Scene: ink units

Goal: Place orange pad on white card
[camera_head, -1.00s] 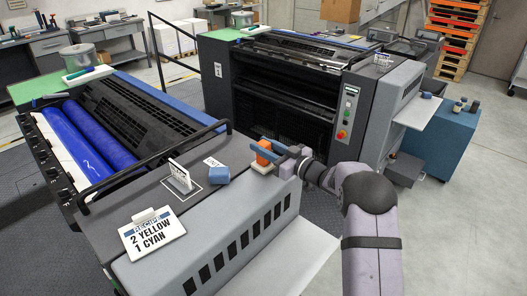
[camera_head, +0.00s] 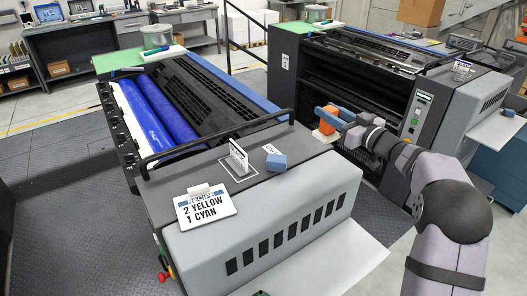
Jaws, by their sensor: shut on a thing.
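My gripper (camera_head: 325,117) is shut on the orange pad (camera_head: 328,128). It holds the pad at the far right corner of the near unit's top, in front of the dark far unit. A pale strip shows under the pad; I cannot tell whether it is part of the pad. A white card (camera_head: 151,54) lies on the green shelf of the near unit, with a teal item on it. I cannot tell which card the task names.
A blue pad (camera_head: 276,162) lies on the near unit beside a small label. A standing white sign (camera_head: 238,156) and the recipe board (camera_head: 205,207) are to its left. A black rail (camera_head: 210,140) crosses behind them. Blue rollers (camera_head: 155,112) lie beyond the rail.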

